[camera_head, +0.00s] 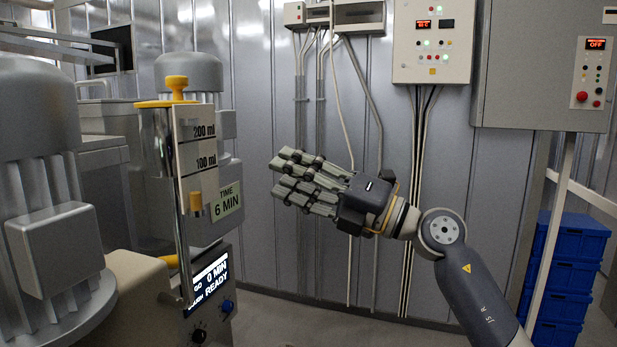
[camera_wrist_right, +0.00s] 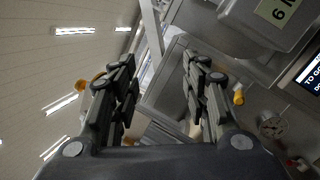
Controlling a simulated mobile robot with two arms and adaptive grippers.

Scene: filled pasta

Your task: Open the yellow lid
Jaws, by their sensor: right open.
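The yellow lid (camera_head: 177,90) has a round knob on top and sits on a clear upright cylinder (camera_head: 160,150) at the left of the head view. It looks seated on the cylinder's rim. My right gripper (camera_head: 280,172) is open and empty, to the right of the lid and lower in the picture, with its fingers pointing left. Its spread fingers also show in the right wrist view (camera_wrist_right: 158,62), with nothing held between them. A yellow part (camera_wrist_right: 97,80) shows partly behind the left finger there; I cannot tell if it is the lid. My left gripper is not in view.
A scale plate (camera_head: 197,140) with a small yellow slider (camera_head: 195,201) stands beside the cylinder. A machine with a lit display (camera_head: 208,277) is below. Grey motor housings (camera_head: 40,130) flank the left side. Wall boxes (camera_head: 433,40) and blue crates (camera_head: 570,250) are at right.

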